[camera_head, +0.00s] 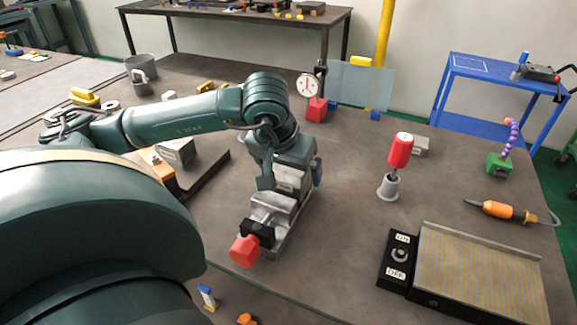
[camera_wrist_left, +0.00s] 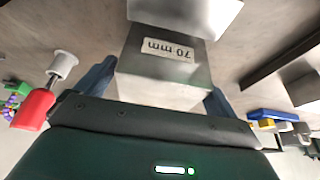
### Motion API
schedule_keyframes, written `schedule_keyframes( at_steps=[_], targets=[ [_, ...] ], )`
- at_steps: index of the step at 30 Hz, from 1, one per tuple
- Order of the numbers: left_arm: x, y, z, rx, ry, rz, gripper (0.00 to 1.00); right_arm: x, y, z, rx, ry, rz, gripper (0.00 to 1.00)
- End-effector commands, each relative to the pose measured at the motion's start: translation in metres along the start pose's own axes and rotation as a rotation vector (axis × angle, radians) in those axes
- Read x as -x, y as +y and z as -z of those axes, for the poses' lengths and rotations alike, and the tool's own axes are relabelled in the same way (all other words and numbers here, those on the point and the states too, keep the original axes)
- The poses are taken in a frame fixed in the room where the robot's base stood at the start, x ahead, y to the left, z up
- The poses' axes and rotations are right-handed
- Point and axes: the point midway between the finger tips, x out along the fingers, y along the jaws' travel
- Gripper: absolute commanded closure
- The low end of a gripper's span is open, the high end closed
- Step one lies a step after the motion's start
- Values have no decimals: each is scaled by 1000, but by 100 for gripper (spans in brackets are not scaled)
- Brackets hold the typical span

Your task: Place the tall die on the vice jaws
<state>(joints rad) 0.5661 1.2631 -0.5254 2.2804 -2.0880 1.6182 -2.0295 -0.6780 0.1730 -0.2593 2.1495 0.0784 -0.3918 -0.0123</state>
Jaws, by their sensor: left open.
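A grey metal block (camera_head: 290,184) with a white label stands at the vice, directly below my left wrist. I take it for the tall die. The left wrist view shows it close up (camera_wrist_left: 150,75), its label reading "70 mm". My left gripper (camera_head: 291,174) is open, with one blue finger on each side of the block. In the left wrist view the fingers (camera_wrist_left: 158,88) appear spread around it, and I cannot tell whether they touch it. The grey vice (camera_head: 277,208) has a red handle (camera_head: 245,250) at its front. The block's underside contact is hidden.
Another labelled grey block (camera_head: 178,152) is at the left by a dark plate and orange part. A dial gauge on a red base (camera_head: 316,109) stands behind the vice. A red-handled tool (camera_head: 400,151) and a magnetic chuck (camera_head: 480,275) are to the right.

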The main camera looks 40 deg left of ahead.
Motion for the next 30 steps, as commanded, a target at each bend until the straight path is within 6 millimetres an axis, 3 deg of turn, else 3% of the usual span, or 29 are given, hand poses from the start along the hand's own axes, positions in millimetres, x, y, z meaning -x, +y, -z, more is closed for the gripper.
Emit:
schedule_keyframes(
  at_steps=[9,15,21,30],
  targets=[
    [72,0,3,-1,8,-3,6,2,0,-1,18,-16,-2,37],
    [107,1,2,0,5,-3,6,5,0,3,31,-17,-2,37],
    [121,0,1,0,1,-1,6,6,0,5,39,-16,-2,37],
    [122,0,1,0,0,0,6,5,0,5,40,-15,-2,37]
  ],
)
